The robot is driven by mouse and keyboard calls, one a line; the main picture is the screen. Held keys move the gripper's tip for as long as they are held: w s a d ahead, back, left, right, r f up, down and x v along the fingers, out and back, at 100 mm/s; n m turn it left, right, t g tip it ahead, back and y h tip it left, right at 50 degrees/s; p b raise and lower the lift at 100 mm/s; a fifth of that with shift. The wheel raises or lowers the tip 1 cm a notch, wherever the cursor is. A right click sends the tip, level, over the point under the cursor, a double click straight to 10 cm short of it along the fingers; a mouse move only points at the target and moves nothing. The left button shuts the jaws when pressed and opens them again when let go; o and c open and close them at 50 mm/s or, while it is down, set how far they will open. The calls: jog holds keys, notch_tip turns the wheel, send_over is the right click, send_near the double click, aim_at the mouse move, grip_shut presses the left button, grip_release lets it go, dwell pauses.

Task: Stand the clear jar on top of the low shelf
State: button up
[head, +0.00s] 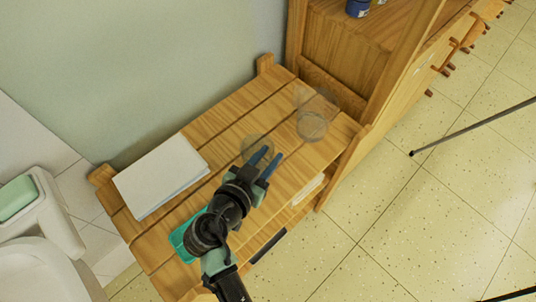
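A low wooden shelf (226,113) with a slatted top stands against the wall. My gripper (273,152) is over the middle of its top, its two dark fingers parted with a gap between them. A round clear vessel (252,142) shows on the shelf top by the fingertips, partly hidden by the left finger; I see no grip on it. A taller clear glass vessel (311,122) stands on the top further right, apart from my gripper. I cannot tell which of the two is the clear jar.
A white paper stack (160,176) lies on the left of the shelf top. A teal item (180,240) is partly hidden under my arm. A taller wooden cabinet (352,62) adjoins on the right. Tiled floor is mostly open on the right.

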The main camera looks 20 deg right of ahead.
jog(key=v, duration=1.2)
jog(key=w+a+r+n+t+y, duration=0.1)
jog(key=w+r+n+t+y, duration=0.15)
jog(key=w+r, duration=0.45)
jog(key=w+a+r+n+t+y, duration=0.1)
jog(key=w+r+t, duration=0.25)
jog(key=r, duration=0.85)
jog(key=w+a+r+n+t+y, duration=0.1)
jog(key=w+r+t+y, duration=0.2)
jog(key=r, duration=0.6)
jog(key=s+r+n+t+y, duration=0.2)
jog(key=s+r+t, duration=0.3)
jog(key=r, duration=0.8)
jog(key=s+a+r+n+t+y, duration=0.1)
jog(key=s+r+n+t, duration=0.3)
jog(key=r, duration=1)
jog(key=shift+s+r+t+y+p, duration=0.35)
jog(key=shift+t+y+p, duration=0.1)
jog(key=shift+t, duration=0.15)
jog(key=shift+a+r, duration=0.1)
jog(key=shift+a, duration=0.05)
